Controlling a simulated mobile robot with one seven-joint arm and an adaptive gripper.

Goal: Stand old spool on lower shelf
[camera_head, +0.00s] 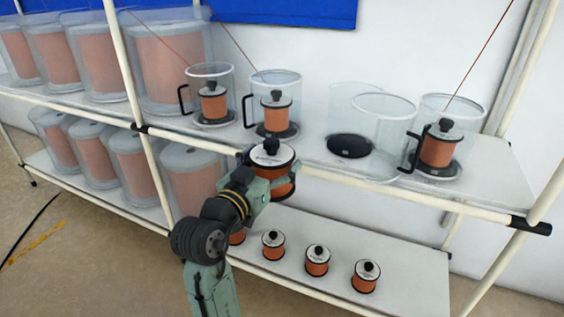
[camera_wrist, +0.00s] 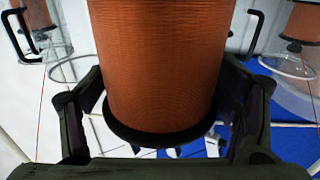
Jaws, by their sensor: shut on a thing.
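My gripper (camera_head: 270,187) is shut on a copper-coloured spool (camera_head: 271,157) with a white top flange and a black knob. The spool is held upright in front of the upper shelf's edge. In the wrist view the spool (camera_wrist: 160,60) fills the middle, with a finger on each side of it. The lower shelf (camera_head: 410,272) has a row of small copper spools standing on it, such as the rightmost one (camera_head: 365,276). My arm hides part of the lower shelf and part of that row.
On the upper shelf (camera_head: 490,183), clear canisters (camera_head: 208,75) hold spools with wires rising from them. One clear canister (camera_head: 375,135) looks empty, with a black disc (camera_head: 349,146) near its base. Large canisters (camera_head: 165,60) stand at left on both shelves. A pale post (camera_head: 125,65) divides the rack.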

